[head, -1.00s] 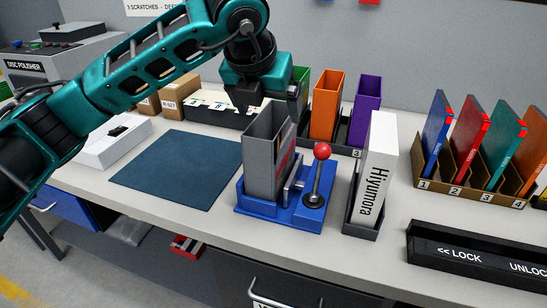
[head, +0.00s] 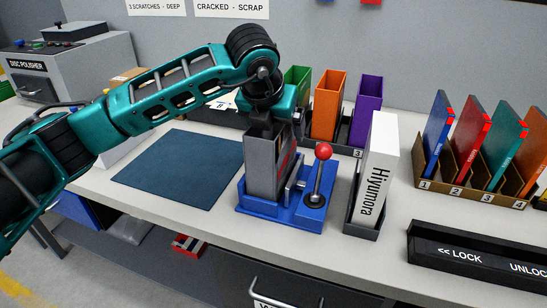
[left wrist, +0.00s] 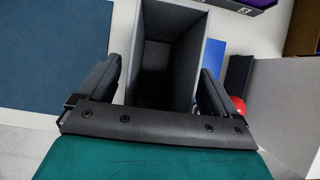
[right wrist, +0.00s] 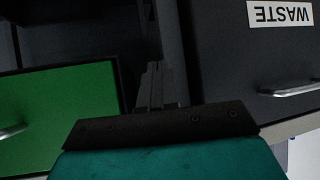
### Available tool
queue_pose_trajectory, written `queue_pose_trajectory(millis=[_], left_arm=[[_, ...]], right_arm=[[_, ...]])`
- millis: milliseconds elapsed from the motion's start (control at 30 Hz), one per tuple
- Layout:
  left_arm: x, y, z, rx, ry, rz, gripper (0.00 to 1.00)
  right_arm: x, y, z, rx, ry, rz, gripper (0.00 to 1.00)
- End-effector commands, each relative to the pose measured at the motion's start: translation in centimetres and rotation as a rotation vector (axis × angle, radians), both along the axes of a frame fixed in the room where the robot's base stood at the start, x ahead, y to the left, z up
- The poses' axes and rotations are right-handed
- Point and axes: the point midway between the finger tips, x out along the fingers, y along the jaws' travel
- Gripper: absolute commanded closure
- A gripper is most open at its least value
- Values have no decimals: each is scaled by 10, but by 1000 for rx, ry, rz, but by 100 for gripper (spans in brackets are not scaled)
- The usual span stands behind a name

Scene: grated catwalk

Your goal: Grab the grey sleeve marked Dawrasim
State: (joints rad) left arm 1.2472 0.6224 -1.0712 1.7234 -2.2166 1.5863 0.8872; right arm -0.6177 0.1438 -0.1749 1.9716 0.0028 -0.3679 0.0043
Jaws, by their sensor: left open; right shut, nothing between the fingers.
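The grey sleeve (head: 262,168) stands upright in a blue fixture (head: 283,212) with a red-knobbed lever (head: 320,170). Its marking is mostly hidden; only a bit of red shows on its side, and I cannot read a name. In the left wrist view the sleeve (left wrist: 170,60) is open-topped and empty-looking. My left gripper (head: 272,125) is at the sleeve's top, pointing down. In the left wrist view its open fingers (left wrist: 160,75) stand on either side of the sleeve, with gaps visible. My right gripper (right wrist: 155,75) is shut and empty, low by the cabinet fronts.
A white Hiyumora box (head: 376,170) stands in a dark holder right of the fixture. Green, orange (head: 330,105) and purple sleeves stand behind. A blue mat (head: 180,170) lies clear at left. A green drawer (right wrist: 60,120) and a WASTE cabinet (right wrist: 250,55) are near my right gripper.

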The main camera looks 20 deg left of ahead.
Motion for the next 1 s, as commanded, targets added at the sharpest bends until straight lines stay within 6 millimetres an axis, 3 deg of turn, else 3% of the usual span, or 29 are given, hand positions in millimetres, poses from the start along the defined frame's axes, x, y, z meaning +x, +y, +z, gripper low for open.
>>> queue_pose_trajectory(millis=[900, 1000], left_arm=[[0, 0, -4, 0, 0, 0, 7], [0, 0, -4, 0, 0, 0, 15]], right_arm=[[0, 0, -10, 0, 3, -1, 100], [0, 0, -10, 0, 3, -1, 100]])
